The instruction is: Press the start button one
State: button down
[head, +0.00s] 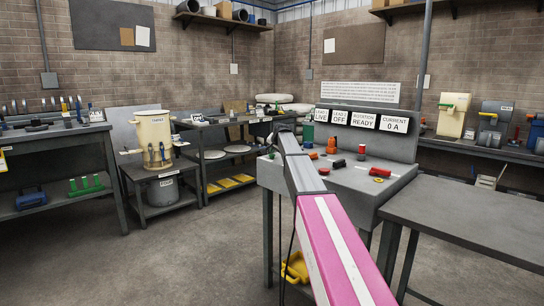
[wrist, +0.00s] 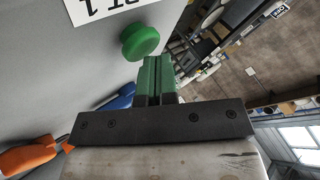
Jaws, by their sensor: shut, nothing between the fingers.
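The green round button (wrist: 140,42) stands out from a grey panel in the wrist view. A white label (wrist: 103,12) above it is cut off and shows only "RT 1". My gripper (wrist: 158,62) is shut, its two green fingers together and empty. The fingertips show just below and to the right of the button, with a small gap in the picture; the true distance is hard to judge. In the head view my arm reaches over the control desk (head: 345,178) and hides part of it. I cannot make out the button there.
A blue part (wrist: 115,100) and an orange part (wrist: 30,157) stick out near the gripper. Red and orange controls, such as the red cylinder (head: 339,164), sit on the desk. A bare table (head: 470,220) stands right.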

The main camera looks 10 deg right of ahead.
jog(key=shift+f, duration=0.25)
jog(key=shift+r, duration=0.15)
dwell(0.4)
jog(key=shift+r, duration=0.75)
jog(key=shift+r, duration=0.15)
jog(key=shift+r, duration=2.4)
jog(key=shift+s, duration=0.1)
